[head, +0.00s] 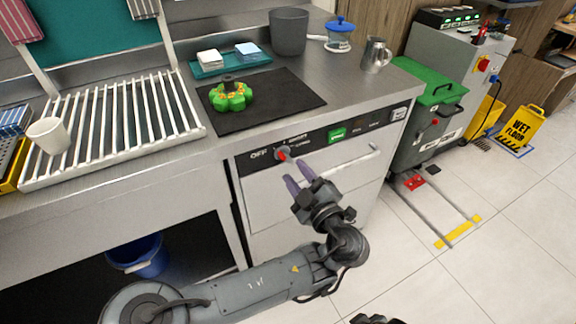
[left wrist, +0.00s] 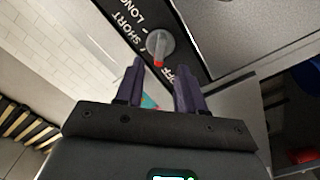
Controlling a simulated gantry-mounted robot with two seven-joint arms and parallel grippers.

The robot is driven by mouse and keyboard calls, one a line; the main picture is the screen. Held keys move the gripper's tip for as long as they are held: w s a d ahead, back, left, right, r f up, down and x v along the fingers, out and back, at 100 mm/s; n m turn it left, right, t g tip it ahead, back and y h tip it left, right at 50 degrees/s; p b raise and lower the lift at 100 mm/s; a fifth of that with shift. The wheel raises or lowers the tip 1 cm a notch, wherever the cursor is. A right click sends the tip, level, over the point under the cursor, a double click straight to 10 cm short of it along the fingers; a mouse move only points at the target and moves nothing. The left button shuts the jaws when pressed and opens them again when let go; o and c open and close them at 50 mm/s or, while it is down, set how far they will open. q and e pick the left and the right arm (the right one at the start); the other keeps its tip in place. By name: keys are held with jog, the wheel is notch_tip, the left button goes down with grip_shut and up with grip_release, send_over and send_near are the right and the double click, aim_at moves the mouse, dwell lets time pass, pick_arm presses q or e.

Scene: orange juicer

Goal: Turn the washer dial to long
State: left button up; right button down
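The washer dial (head: 283,153) is a round grey knob with a red pointer on the dark panel of the washer (head: 330,180). In the left wrist view the dial (left wrist: 160,45) stands just past the fingertips, its red pointer toward the gripper. OFF, SHORT and LONG are printed around it; I cannot tell exactly which label the pointer meets. My left gripper (head: 297,177) is open and empty, its purple fingers in front of the panel, just below and right of the dial; both fingers show apart in the wrist view (left wrist: 160,68). Only a dark tip of my right gripper (head: 375,319) shows at the bottom edge.
The washer door has a long handle (head: 345,163) just right of my left fingers. A wet floor sign (head: 521,127) stands at the right. The floor in front is clear.

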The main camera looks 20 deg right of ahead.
aim_at(287, 161)
pick_arm(q)
jog(key=shift+w+a+b, duration=0.15)
jog(key=shift+w+b, duration=0.2)
jog(key=shift+w, duration=0.95)
jog(key=shift+w+a+b, duration=0.1)
jog(key=shift+w+b, duration=0.25)
jog(key=shift+w, duration=0.9)
grip_shut()
